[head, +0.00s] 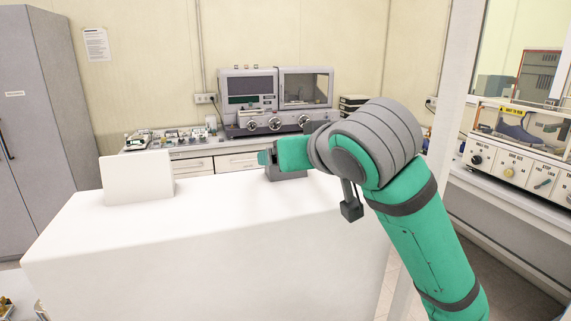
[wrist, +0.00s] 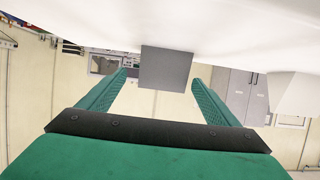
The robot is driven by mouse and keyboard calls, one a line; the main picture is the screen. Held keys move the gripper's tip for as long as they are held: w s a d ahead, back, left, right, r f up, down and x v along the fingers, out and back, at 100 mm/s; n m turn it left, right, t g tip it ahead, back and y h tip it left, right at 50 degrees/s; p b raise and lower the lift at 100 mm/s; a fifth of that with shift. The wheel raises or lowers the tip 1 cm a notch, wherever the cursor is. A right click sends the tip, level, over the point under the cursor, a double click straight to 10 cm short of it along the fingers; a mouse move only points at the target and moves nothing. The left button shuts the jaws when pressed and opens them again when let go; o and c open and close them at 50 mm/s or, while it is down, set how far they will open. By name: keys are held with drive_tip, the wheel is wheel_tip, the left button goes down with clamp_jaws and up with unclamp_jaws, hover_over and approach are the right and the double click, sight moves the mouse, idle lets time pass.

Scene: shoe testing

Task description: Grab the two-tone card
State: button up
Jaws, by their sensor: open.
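A small grey upright piece (head: 287,178) stands on the white table, partly hidden behind my gripper (head: 266,157) in the head view. Only grey faces of it show, so I cannot tell whether it is the two-tone card. In the wrist view, which is upside down, the grey piece (wrist: 165,68) appears between the two green fingers of my gripper (wrist: 160,78). The fingers are apart, with visible gaps on both sides of it. How far the fingertips are from it in depth is unclear.
A larger plain white panel (head: 138,177) stands on the left of the white table (head: 200,235). The tabletop between it and the grey piece is clear. A bench with instruments (head: 275,100) is behind, and a grey cabinet (head: 35,120) is at far left.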

drive_tip(key=shift+a+x, duration=0.2)
drive_tip(key=shift+x, duration=1.8)
drive_tip(key=shift+s+f, duration=0.1)
drive_tip(key=shift+f, duration=0.05)
drive_tip(key=c, duration=1.1)
